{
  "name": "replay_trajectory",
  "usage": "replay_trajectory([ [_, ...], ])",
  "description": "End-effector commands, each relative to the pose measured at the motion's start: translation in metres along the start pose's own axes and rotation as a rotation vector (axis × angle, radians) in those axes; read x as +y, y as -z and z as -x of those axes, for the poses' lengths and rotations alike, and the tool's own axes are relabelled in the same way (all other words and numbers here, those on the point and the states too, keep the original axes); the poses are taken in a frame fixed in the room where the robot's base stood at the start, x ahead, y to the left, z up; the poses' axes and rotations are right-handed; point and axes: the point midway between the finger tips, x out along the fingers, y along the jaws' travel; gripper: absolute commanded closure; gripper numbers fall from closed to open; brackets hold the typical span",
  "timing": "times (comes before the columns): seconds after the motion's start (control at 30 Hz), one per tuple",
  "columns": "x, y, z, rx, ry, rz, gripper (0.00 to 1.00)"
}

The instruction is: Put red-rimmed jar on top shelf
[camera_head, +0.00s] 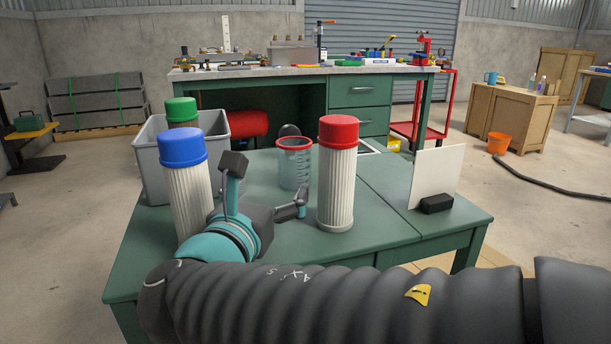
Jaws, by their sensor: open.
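The red-rimmed jar (295,165) is a clear, bluish vessel with a red rim, upright on the green table (385,236), left of the red-capped cylinder. A dark round thing shows behind its rim. My gripper (268,182) is open on the near side of the jar, one finger raised at left and the other reaching right in front of the jar's lower part. I cannot tell whether that finger touches it. No shelf that I can name as the top shelf shows clearly.
Pleated cylinders with red (338,175), blue (184,180) and green (182,112) caps stand close around. A grey bin (218,126) is behind at left. A white panel (435,176) in a black holder stands right. A cluttered workbench (300,73) is farther back.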

Motion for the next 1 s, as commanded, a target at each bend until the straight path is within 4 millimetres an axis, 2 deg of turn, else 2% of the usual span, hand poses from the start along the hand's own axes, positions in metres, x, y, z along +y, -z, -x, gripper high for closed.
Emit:
replay_trajectory([
  [0.17,0.003,0.002,-0.018,-0.005,-0.003,0.012,0.05],
  [0.5,0.002,0.001,-0.070,-0.004,-0.002,0.009,0.05],
  [0.83,0.002,0.002,-0.093,-0.004,-0.002,0.009,0.05],
  [1.0,0.003,0.004,-0.118,-0.003,-0.002,0.010,0.05],
])
